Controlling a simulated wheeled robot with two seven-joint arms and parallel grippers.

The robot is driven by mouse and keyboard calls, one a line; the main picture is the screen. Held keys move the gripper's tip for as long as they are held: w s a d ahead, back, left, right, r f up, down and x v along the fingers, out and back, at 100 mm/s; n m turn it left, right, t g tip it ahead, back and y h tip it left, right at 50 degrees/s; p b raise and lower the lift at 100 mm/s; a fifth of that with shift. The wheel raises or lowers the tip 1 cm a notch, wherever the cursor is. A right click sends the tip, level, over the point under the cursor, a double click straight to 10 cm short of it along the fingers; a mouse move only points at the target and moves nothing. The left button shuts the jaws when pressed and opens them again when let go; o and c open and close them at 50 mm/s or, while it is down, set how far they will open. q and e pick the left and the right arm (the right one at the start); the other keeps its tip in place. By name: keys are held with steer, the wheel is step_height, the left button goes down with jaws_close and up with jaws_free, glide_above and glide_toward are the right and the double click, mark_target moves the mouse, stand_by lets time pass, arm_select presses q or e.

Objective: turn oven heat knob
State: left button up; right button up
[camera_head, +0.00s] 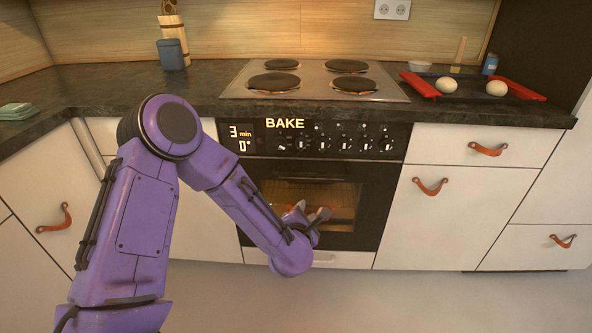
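The oven (372,200) is built into the counter, with a lit window and its door shut. Its black control panel shows "3 min", "0°" and "BAKE" in lit letters. A row of several small knobs (342,144) runs along the panel; I cannot tell which one is the heat knob. My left arm, purple, reaches in from the left. My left gripper (311,216) is in front of the oven window, below the knobs and apart from them. It is small and partly hidden by the wrist, so its opening is unclear. My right gripper is not in view.
A hob (315,80) with round plates sits above the oven. A black tray with red handles (472,88) holds two pale round items on the counter at right. White cabinets with leather pulls (430,186) flank the oven. The floor in front is clear.

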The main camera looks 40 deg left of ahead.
mark_target(301, 143)
arm_select(q)
steer(key=w+a+r+n+t+y+b, duration=0.1)
steer(key=w+a+r+n+y, duration=0.15)
steer(key=r+n, duration=0.3)
steer(key=w+a+r+n+t+y+b, duration=0.1)
steer(key=w+a+r+n+b, duration=0.15)
steer(key=r+n, duration=0.3)
steer(key=shift+n+y, duration=0.25)
steer(key=shift+n, duration=0.15)
steer(key=p+x, duration=0.1)
steer(key=x, duration=0.8)
steer(key=shift+s+r, duration=0.1)
steer(key=shift+w+a, duration=0.35)
steer(key=shift+w, duration=0.1)
jaws_close()
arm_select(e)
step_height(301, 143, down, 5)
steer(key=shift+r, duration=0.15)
